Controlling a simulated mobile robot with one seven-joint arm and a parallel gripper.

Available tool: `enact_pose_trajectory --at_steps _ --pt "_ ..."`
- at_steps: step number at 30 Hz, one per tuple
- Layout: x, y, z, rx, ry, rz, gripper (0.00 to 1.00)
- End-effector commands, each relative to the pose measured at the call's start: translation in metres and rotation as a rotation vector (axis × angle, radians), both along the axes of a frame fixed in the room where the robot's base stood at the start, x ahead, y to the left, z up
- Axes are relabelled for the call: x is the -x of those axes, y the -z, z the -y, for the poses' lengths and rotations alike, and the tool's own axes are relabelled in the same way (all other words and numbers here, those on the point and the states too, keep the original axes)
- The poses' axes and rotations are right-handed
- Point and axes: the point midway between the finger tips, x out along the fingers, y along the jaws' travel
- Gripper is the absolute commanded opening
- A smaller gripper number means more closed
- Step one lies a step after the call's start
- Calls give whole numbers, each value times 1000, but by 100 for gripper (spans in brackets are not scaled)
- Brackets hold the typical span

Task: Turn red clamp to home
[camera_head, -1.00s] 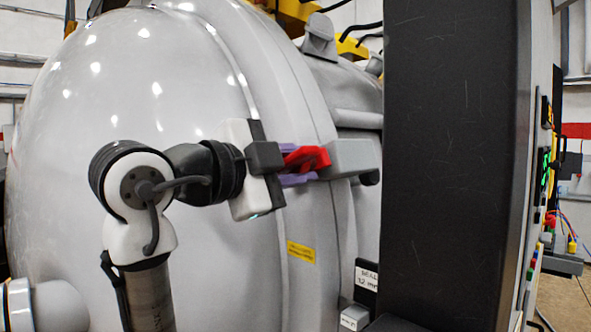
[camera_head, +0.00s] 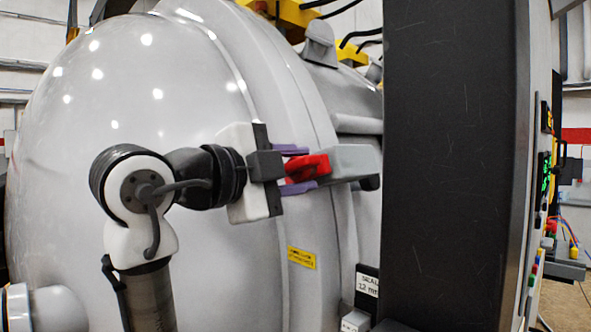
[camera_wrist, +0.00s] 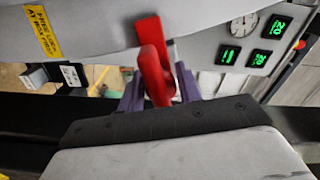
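The red clamp (camera_head: 307,168) sits on a grey block (camera_head: 353,160) at the flange of the big grey furnace vessel (camera_head: 130,80). My gripper (camera_head: 311,168) reaches in from the left. Its two purple fingers stand apart, one above and one below the red clamp, with a visible gap on each side. In the wrist view the red clamp (camera_wrist: 153,65) rises between the two fingers, and the gripper (camera_wrist: 158,88) is open around it without a visible grip. The clamp's pivot is hidden.
A black column (camera_head: 450,160) stands close to the right of the clamp. A yellow label (camera_head: 302,258) is on the vessel below. The wrist view shows a panel with green displays (camera_wrist: 228,55) and a round gauge (camera_wrist: 243,25) at upper right.

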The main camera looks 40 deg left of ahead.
Motion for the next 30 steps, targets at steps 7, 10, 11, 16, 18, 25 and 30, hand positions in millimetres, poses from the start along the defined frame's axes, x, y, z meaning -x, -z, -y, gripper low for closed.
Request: enact_pose_trajectory --at_steps 7,10,11,16,18,25,30 --pt "1 0 0 2 0 1 35" --pt "9 1 -1 1 -1 1 35" --pt "13 1 -1 1 -1 2 35" --pt "46 2 -4 0 -3 3 35" --pt "64 3 -5 0 -3 3 35" --pt "112 2 -8 0 -2 2 35" --pt "132 0 -10 0 0 1 35"
